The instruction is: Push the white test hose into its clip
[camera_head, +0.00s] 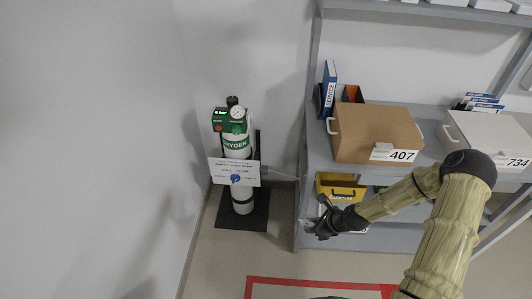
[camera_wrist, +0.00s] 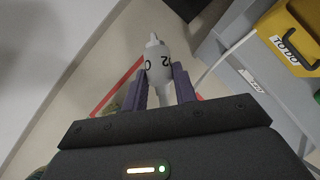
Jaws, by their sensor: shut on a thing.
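My gripper (camera_wrist: 163,80) is shut on the white test hose's end piece (camera_wrist: 154,55), a pale cylinder with dark characters and a narrow tip pointing away from my wrist. In the head view my gripper (camera_head: 325,224) is low in front of the grey shelf's left end; the piece is too small to make out clearly there. A thin white line (camera_wrist: 228,52), which looks like hose, runs beside the shelf in the wrist view. I cannot make out the clip in either view.
A green and white oxygen cylinder (camera_head: 237,146) with a white sign (camera_head: 221,171) stands on a black base (camera_head: 257,210) at the wall. The grey shelf (camera_head: 312,142) holds a brown box (camera_head: 360,128) and a yellow bin (camera_head: 342,190). Floor in front is clear, with red tape (camera_head: 300,282).

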